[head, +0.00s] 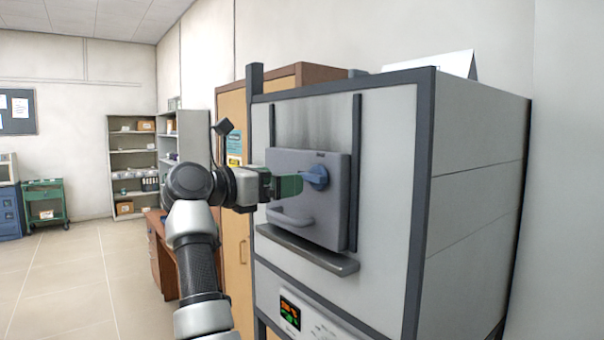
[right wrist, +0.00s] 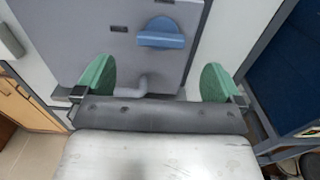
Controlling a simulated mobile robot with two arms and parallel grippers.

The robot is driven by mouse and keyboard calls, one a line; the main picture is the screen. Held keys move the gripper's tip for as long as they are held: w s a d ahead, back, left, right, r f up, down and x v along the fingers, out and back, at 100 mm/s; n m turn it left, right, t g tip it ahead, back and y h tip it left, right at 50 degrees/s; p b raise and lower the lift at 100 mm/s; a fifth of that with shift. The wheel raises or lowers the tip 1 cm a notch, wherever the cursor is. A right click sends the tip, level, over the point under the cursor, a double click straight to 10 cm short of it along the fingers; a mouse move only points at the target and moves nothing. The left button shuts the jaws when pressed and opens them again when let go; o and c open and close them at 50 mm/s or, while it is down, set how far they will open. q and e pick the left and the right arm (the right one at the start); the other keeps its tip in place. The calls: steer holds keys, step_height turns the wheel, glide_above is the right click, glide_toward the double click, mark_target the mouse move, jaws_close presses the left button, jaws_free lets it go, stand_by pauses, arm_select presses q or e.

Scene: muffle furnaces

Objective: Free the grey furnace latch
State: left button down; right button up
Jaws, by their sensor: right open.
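The grey furnace (head: 385,150) stands at the right in the head view, with a grey door (head: 335,215) on its front. The latch (head: 316,177) is a blue knob near the door's upper middle. It also shows in the right wrist view (right wrist: 161,38), its blue bar lying roughly level there. My right gripper (head: 288,187) has green fingers and is in front of the door, just left of the latch in the head view. In the right wrist view its fingers (right wrist: 157,83) are wide apart with nothing between them, and the latch appears beyond them. My left gripper is not in view.
A grey door handle (head: 290,218) is low on the door, above a dark ledge (head: 305,250). A lit display (head: 290,312) is below. A wooden cabinet (head: 235,260) stands beside the furnace. Shelves (head: 133,165) and a green cart (head: 45,203) are farther back; the left floor is clear.

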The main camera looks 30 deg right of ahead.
mark_target(308, 177)
steer(key=d+p, duration=0.2)
steer(key=d, duration=0.4)
steer(key=shift+w+d+r, duration=0.1)
steer(key=shift+d+r, duration=0.05)
steer(key=shift+d, duration=0.1)
steer(key=shift+w+d, duration=0.15)
steer(key=shift+d, duration=0.4)
steer(key=c, duration=0.9)
